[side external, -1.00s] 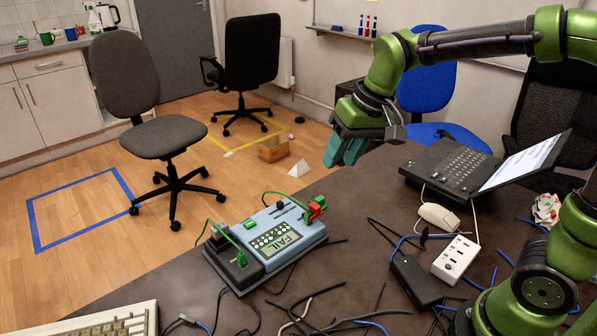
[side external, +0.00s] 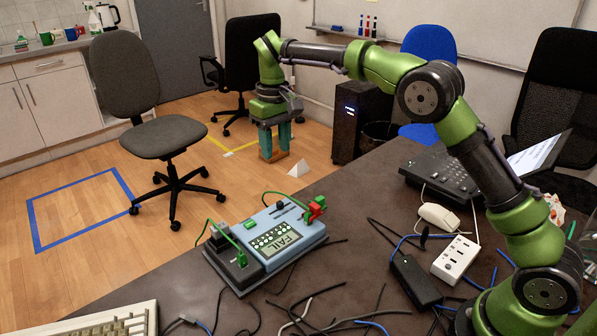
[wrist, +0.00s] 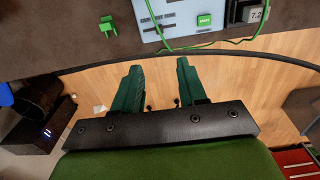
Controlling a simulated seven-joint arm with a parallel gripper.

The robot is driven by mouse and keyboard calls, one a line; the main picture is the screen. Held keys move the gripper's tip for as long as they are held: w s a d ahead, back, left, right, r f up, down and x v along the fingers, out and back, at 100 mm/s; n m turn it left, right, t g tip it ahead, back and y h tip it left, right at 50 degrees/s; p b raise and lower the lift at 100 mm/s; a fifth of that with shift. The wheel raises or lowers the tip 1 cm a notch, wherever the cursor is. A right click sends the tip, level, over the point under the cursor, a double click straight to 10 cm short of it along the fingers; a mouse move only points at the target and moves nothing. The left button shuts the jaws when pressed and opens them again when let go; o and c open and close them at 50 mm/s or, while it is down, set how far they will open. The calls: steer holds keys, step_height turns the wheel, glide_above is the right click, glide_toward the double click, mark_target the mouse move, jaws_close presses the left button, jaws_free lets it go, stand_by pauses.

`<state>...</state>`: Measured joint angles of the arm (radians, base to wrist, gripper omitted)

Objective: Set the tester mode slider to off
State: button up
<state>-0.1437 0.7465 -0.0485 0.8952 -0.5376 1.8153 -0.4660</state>
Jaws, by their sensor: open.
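The tester (side external: 256,222), a blue-grey box with a screen reading FAIL (side external: 281,243), lies on the dark table in the side view. A small black knob (side external: 280,204) and dark slots stand on its far part; I cannot read the mode slider's setting. My gripper (side external: 275,153) points down with fingers apart and empty, above and beyond the tester's far side. In the wrist view, my open fingers (wrist: 158,68) hang over the floor past the table edge. The tester (wrist: 180,8) is partly cut off at the top there, with slots and a green start button (wrist: 204,20).
Green cables join a dark module (side external: 232,266) on the tester's left to its sockets. A red and green connector (side external: 316,208) stands at its right end. A keyboard (side external: 110,322) is front left.

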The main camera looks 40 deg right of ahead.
mark_target(280, 205)
step_height(280, 205, down, 15)
steer(key=shift+f, duration=0.1)
stand_by(0.4)
jaws_close()
